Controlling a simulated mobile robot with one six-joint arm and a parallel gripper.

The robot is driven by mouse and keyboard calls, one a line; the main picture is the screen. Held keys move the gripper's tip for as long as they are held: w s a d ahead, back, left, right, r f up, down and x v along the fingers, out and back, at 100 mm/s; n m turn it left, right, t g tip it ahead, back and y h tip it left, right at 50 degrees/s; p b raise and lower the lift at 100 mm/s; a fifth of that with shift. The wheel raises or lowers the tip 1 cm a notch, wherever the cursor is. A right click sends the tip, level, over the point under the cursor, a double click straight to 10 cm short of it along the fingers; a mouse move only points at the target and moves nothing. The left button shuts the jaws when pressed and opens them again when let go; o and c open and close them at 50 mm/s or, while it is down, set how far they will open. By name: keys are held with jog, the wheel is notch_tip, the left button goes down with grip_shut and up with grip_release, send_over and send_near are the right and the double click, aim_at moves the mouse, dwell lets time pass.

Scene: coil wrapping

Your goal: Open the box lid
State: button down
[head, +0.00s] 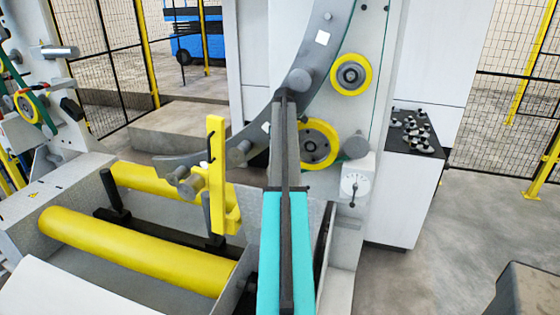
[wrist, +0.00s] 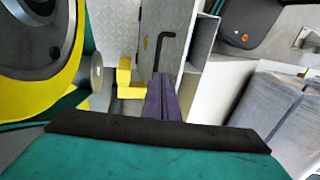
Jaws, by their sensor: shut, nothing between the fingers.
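My gripper (head: 284,97) reaches forward from my teal arm in the middle of the head view, in front of the machine's curved grey arm. In the wrist view its purple fingers (wrist: 163,84) are shut together and empty. Just beyond the fingertips, in the wrist view, is a light grey panel (wrist: 182,28) with a small yellow label. A black L-shaped handle (wrist: 160,48) shows there close above the fingertips; I cannot tell if they touch. I cannot tell for sure whether this panel is the box lid. My arm hides part of the machine in the head view.
Yellow rollers (head: 130,248) lie at the left, with an upright yellow post (head: 217,172) left of my arm. Yellow-rimmed wheels (head: 350,75) sit on the machine. A dark-topped cabinet (head: 415,133) stands at the right. Open floor (head: 440,235) lies at right.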

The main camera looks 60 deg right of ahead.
jog(key=w+a+f+p, duration=0.1)
jog(key=w+a+f, duration=0.3)
jog(key=a+f, duration=0.6)
jog(key=w+a+f+p, duration=0.1)
jog(key=w+a+f, duration=0.4)
jog(key=a, duration=0.8)
jog(key=s+a+f+m+g+p, duration=0.1)
jog(key=a+f, duration=0.6)
jog(key=a, duration=0.3)
jog(key=s+a+f+g+p, duration=0.1)
jog(key=a+f+p, duration=0.1)
jog(key=a+f, duration=0.6)
jog(key=s+a+f+p, duration=0.1)
jog(key=s+a+f, duration=0.2)
jog(key=a, duration=0.3)
jog(key=s+a+f+m+g+p, duration=0.1)
jog(key=s+a+f, duration=0.15)
jog(key=a, duration=0.25)
jog(key=s+a+f, duration=0.3)
jog(key=s+a, duration=0.1)
jog(key=a, duration=0.2)
jog(key=s+a+f+g+h+p, duration=0.1)
jog(key=s+a+f, duration=0.1)
jog(key=s+a, duration=0.3)
jog(key=s+a+f+m+g+h+p, duration=0.1)
jog(key=s+a, duration=0.5)
jog(key=s, duration=0.6)
jog(key=shift+f+p, duration=0.4)
jog(key=shift+p, duration=0.2)
